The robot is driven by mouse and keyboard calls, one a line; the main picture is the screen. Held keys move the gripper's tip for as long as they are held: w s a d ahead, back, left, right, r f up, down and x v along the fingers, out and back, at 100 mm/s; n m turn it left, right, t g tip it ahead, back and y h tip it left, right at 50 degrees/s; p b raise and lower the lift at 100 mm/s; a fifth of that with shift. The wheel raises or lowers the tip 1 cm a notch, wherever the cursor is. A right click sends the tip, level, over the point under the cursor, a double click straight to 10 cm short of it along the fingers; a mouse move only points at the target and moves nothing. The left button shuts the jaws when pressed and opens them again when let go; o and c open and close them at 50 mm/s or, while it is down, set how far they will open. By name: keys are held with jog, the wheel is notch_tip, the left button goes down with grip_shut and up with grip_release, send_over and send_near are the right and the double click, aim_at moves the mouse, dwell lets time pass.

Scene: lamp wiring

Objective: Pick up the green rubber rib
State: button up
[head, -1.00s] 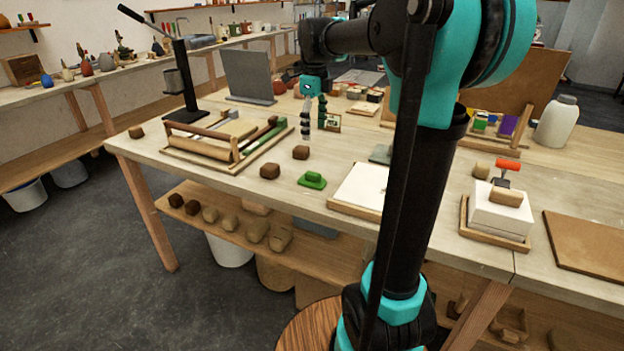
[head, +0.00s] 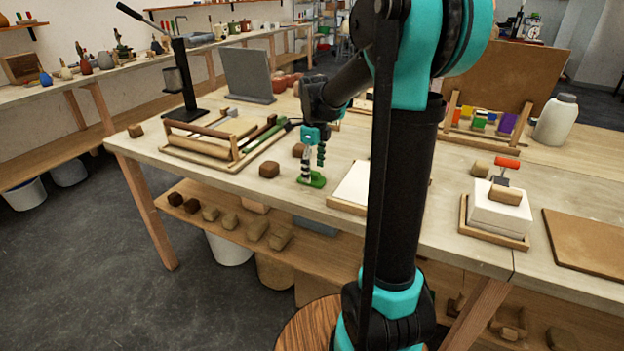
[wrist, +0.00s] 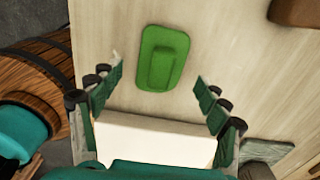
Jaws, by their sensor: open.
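The green rubber rib (head: 313,179) lies flat on the light wooden table near its front edge. In the wrist view it is a rounded green plate with a raised ridge (wrist: 163,58), upright in the picture and just beyond the fingertips. My gripper (head: 312,168) points down over the rib in the head view and hides part of it. In the wrist view my gripper (wrist: 158,70) is open, with one finger on each side of the rib and nothing between the fingers touching it. I cannot tell the exact height of the fingertips above the table.
A white slab on a wooden board (head: 354,184) lies just right of the rib. Brown blocks (head: 269,169) sit to its left. A wooden frame with a roller (head: 200,146) stands farther left. A white block in a tray (head: 498,212) is at the right.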

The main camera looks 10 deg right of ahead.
aim_at(314, 172)
jog(key=shift+f, duration=0.85)
jog(key=c, duration=1.3)
jog(key=shift+r, duration=0.15)
jog(key=shift+c, duration=0.2)
notch_tip(314, 172, up, 20)
